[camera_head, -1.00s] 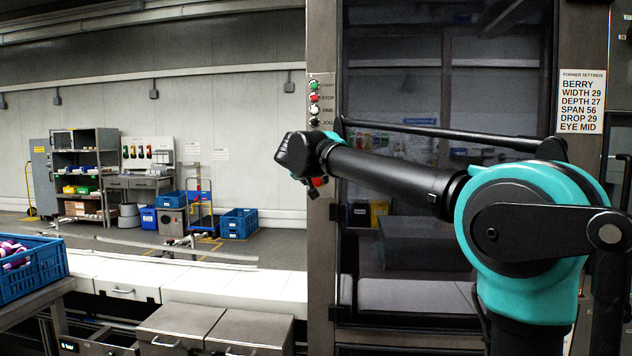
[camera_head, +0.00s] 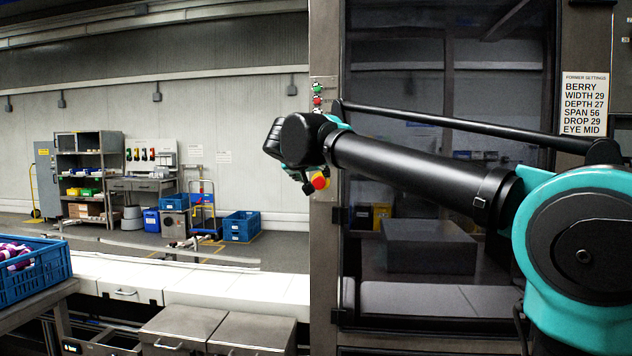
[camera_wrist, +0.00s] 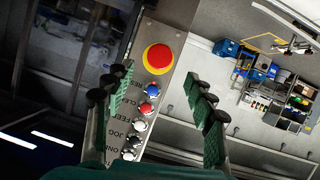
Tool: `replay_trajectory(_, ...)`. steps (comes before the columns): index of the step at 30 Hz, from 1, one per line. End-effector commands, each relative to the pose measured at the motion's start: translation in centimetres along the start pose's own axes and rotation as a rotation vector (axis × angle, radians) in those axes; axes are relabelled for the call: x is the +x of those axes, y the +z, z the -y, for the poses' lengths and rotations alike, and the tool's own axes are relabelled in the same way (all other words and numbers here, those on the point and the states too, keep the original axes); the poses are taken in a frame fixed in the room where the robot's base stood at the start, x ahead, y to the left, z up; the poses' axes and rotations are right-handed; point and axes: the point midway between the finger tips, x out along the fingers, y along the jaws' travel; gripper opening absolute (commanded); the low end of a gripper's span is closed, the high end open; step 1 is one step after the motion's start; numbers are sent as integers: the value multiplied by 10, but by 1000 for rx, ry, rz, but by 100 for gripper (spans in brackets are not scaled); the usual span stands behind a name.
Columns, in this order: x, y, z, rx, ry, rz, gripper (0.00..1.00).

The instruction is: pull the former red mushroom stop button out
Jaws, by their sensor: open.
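The red mushroom stop button (camera_head: 320,182) sits on a yellow collar on the machine's grey post in the head view, just right of my wrist. In the wrist view the red button (camera_wrist: 158,57) is seen face-on near the top centre, on a grey panel, fully in sight. My gripper (camera_wrist: 161,84) is open, its two green-and-black fingers spread left and right of the panel. The button shows beyond the fingertips, between their lines. Nothing is held, and I cannot tell the exact distance from fingertips to button.
Several small push buttons (camera_wrist: 147,108) run in a labelled row below the mushroom button in the wrist view. White conveyor covers (camera_head: 200,288) lie at lower left.

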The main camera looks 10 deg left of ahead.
Motion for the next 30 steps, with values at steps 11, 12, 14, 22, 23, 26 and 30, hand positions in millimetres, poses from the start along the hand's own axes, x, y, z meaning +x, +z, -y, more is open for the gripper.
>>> replay_trajectory(11, -34, 0, 0, 0, 1, 0, 55)
replay_trajectory(12, -35, 0, 0, 0, 1, 0, 55)
replay_trajectory(14, -35, 0, 0, 0, 1, 0, 55)
replay_trajectory(22, -28, 10, -6, -3, 10, 17, 55)
replay_trajectory(23, -23, 16, -10, -3, 16, 28, 55)
replay_trajectory(26, -2, 50, -32, -12, 45, 87, 55)
replay_trajectory(30, 33, 126, -76, -26, 86, 212, 55)
